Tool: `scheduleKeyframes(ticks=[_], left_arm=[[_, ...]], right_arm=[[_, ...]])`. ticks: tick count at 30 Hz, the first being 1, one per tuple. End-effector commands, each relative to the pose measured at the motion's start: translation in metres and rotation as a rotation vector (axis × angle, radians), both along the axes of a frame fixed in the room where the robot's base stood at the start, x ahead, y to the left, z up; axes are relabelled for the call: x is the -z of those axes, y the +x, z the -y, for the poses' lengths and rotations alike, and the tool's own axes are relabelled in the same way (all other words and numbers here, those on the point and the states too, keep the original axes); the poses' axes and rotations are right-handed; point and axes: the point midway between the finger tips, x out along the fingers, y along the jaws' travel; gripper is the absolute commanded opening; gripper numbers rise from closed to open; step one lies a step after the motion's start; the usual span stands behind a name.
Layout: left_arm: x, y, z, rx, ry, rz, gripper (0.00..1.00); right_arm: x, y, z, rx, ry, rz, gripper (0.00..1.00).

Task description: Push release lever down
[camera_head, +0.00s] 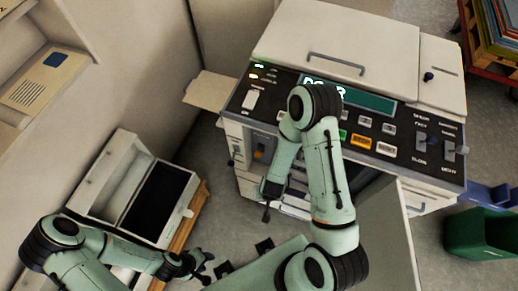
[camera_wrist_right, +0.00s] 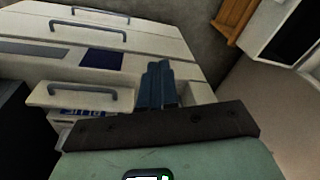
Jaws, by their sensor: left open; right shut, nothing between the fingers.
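The machine (camera_head: 345,35) is a large off-white copier with a dark control panel. I cannot make out a release lever for certain; my right arm covers part of the copier's front. My right gripper (camera_head: 267,208) points down in front of the copier, below the panel. In the right wrist view its dark fingers (camera_wrist_right: 158,85) are shut with nothing between them, in front of white drawer fronts (camera_wrist_right: 140,45) with grey handles. I cannot tell whether they touch anything. My left gripper (camera_head: 202,264) is open and empty at the lower left, away from the copier.
An open white box with a dark inside (camera_head: 158,205) stands at the left on a wooden stand. A side tray (camera_head: 208,91) juts from the copier's left. A pale upright panel (camera_head: 388,222) stands at its lower right. A green bin (camera_head: 478,235) is at the far right.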

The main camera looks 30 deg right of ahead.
Motion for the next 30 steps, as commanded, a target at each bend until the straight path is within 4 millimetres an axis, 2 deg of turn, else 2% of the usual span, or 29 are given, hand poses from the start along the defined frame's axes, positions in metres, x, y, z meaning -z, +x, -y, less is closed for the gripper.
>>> scheduleKeyframes(ticks=[1, 3, 6, 9, 13, 15, 19, 30], left_arm=[[-0.013, 0.01, 0.0, 0.0, 0.0, 0.011, 0.43], [-0.022, 0.017, 0.0, 0.0, 0.0, 0.02, 0.43], [-0.034, 0.029, 0.0, 0.001, 0.0, 0.033, 0.43], [-0.045, 0.04, 0.0, 0.0, 0.0, 0.046, 0.43], [-0.055, 0.052, 0.0, 0.0, 0.0, 0.059, 0.43], [-0.059, 0.057, 0.0, 0.0, 0.0, 0.065, 0.43], [-0.061, 0.06, 0.0, 0.0, 0.001, 0.069, 0.43], [-0.061, 0.059, 0.0, 0.001, 0.0, 0.067, 0.43]], right_arm=[[-0.034, 0.032, 0.007, 0.034, -0.059, 0.064, 0.0], [-0.071, 0.059, 0.017, 0.095, -0.131, 0.115, 0.0], [-0.124, 0.088, 0.024, 0.188, -0.206, 0.167, 0.0], [-0.173, 0.103, 0.024, 0.274, -0.24, 0.186, 0.0], [-0.219, 0.108, 0.017, 0.361, -0.239, 0.178, 0.0], [-0.235, 0.108, 0.011, 0.391, -0.228, 0.167, 0.0], [-0.25, 0.105, 0.005, 0.42, -0.211, 0.147, 0.0], [-0.251, 0.102, 0.003, 0.43, -0.205, 0.136, 0.0]])
